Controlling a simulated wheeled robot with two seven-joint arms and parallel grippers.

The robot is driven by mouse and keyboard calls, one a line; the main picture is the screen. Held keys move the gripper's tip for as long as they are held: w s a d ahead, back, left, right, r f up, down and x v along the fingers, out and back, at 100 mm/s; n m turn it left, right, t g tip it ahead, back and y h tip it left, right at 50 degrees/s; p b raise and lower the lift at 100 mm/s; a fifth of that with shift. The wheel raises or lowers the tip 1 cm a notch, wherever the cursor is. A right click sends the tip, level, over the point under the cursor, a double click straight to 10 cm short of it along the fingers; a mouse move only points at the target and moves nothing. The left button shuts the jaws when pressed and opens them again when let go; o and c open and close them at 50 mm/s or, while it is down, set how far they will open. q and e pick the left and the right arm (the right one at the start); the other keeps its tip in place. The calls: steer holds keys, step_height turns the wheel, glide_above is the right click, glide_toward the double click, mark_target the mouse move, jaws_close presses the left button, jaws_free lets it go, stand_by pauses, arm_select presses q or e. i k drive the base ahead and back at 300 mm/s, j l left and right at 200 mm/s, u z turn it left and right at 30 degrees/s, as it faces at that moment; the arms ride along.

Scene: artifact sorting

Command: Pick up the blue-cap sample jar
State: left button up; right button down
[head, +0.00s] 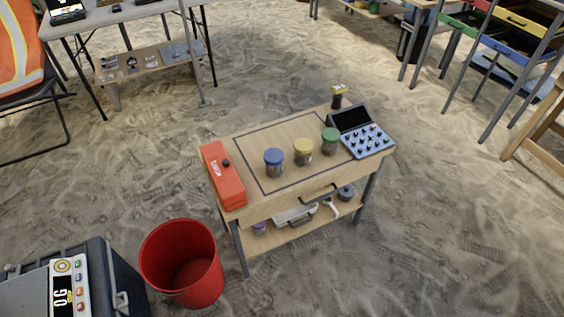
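The blue-cap sample jar (274,162) stands upright on the wooden table (245,148), inside a dark square outline on its top. It is the leftmost of three jars in a row. A yellow-cap jar (303,151) stands just to its right, and a green-cap jar (330,141) stands beyond that. The three jars look apart from each other. Neither of my grippers shows in the head view.
A red box (223,176) lies at the table's left end. A red bucket (182,263) and a dark case (100,285) stand on the sand at the front left.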

mark_target(275, 172)
steer(key=i+l+u, duration=0.15)
steer(key=l+u, duration=0.3)
steer(key=l, duration=0.8)
steer(key=l+u, duration=0.45)
steer(key=l, duration=0.75)
